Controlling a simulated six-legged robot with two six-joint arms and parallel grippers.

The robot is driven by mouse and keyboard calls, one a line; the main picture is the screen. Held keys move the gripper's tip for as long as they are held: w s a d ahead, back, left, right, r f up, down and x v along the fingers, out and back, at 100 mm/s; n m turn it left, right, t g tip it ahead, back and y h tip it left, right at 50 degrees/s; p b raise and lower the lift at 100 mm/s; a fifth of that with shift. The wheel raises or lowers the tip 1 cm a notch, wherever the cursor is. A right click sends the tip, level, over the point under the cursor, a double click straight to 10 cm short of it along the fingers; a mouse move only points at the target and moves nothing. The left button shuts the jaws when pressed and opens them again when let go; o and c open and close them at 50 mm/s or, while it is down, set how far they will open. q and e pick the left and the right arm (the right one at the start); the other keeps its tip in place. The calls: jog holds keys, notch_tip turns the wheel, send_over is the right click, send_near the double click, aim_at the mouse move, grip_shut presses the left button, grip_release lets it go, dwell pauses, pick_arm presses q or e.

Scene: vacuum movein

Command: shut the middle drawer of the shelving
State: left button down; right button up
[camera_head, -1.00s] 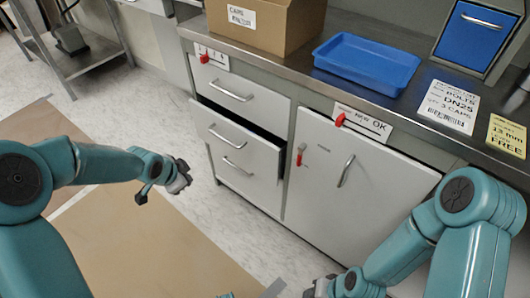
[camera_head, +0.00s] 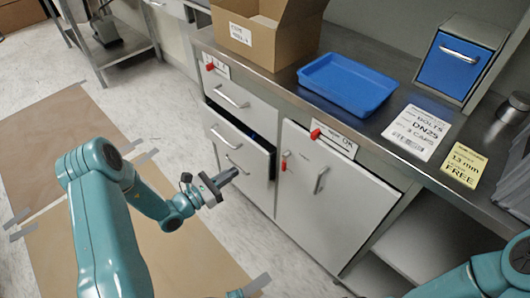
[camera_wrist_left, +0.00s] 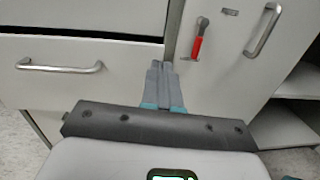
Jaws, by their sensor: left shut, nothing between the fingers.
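The middle drawer (camera_head: 238,146) of the white shelving stands partly pulled out, with a dark gap along its top and right side and a bit of blue inside. Its handle (camera_head: 222,138) is a silver bar. My left gripper (camera_head: 227,177) is shut and empty, in front of the drawers in the head view. In the left wrist view the shut fingers (camera_wrist_left: 163,85) point at the shelving, right of a drawer front (camera_wrist_left: 110,75) with a bar handle and a dark gap above it. Contact cannot be told. My right gripper is out of view.
The top drawer (camera_head: 241,103) looks shut. A cupboard door (camera_head: 310,205) with a red latch (camera_head: 284,161) is beside the drawers. The worktop carries a cardboard box (camera_head: 275,40), a blue tray (camera_head: 345,108) and a blue-fronted cabinet (camera_head: 455,70). The floor left of the drawers is open.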

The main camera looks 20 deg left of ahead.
pick_arm(q)
jog(key=s+a+f+n+y, duration=0.1)
jog(key=s+a+f+n, duration=0.1)
jog(key=b, duration=0.1)
send_near(258, 150)
jog(key=x, duration=0.7)
jog(key=shift+f, duration=0.2)
jog(key=shift+s, duration=0.1)
jog(key=shift+w+d+f+b, duration=0.1)
jog(key=shift+w+f+b, duration=0.05)
jog(key=shift+w+b, duration=0.25)
jog(key=b+x, duration=0.1)
jog(key=x, duration=0.3)
jog(key=shift+r, duration=0.4)
